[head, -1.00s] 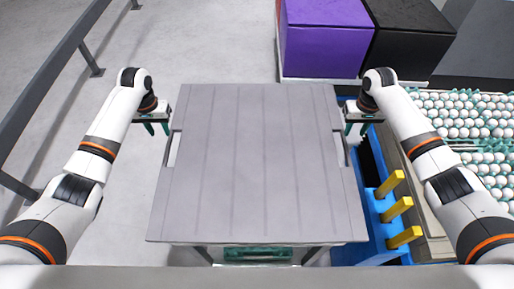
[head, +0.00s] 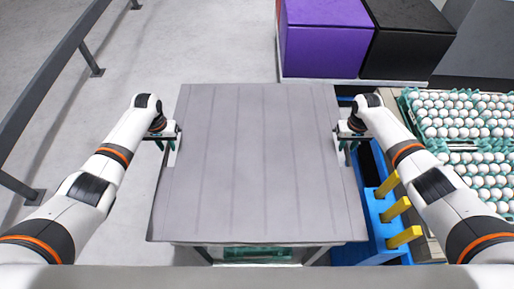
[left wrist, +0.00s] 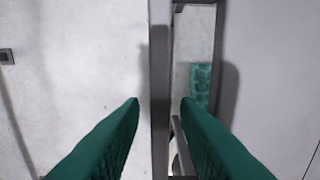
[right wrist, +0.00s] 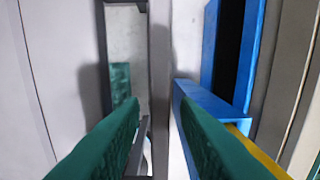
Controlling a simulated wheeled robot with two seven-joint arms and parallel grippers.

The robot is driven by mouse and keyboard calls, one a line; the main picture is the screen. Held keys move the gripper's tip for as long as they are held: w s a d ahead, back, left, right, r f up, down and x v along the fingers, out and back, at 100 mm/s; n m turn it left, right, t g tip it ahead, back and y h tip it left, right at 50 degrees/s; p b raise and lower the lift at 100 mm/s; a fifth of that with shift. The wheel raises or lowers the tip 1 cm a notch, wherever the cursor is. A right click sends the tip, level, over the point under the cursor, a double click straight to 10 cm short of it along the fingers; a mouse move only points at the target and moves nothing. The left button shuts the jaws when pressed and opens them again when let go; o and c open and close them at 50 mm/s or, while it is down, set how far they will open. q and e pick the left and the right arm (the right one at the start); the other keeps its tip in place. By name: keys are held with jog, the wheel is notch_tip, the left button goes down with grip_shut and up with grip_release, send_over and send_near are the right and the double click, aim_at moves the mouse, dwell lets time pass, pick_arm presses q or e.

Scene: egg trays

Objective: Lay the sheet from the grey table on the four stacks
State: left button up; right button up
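The grey ribbed sheet (head: 258,165) lies flat on the grey table (head: 205,254) in front of me, covering nearly all its top. A cut-out lies near each side edge. My left gripper (head: 163,145) is at the left cut-out. In the left wrist view its green fingers stand open on both sides of the sheet's edge strip (left wrist: 160,60), with gaps. My right gripper (head: 348,143) is likewise open around the right edge strip (right wrist: 160,60). Egg stacks (head: 455,112) and (head: 485,180) show at right; my right arm and the picture edge hide part.
A blue frame with yellow posts (head: 397,209) stands between the table and the egg stacks. A purple box (head: 325,40) and a black box (head: 407,42) stand at the back. A dark rail (head: 50,75) runs along the left. The floor left of the table is clear.

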pick_arm(q)
grip_shut()
pick_arm(e)
grip_shut()
pick_arm(q)
jog(key=shift+w+r, duration=0.1)
pick_arm(e)
jog(key=shift+r, duration=0.1)
dwell(0.8)
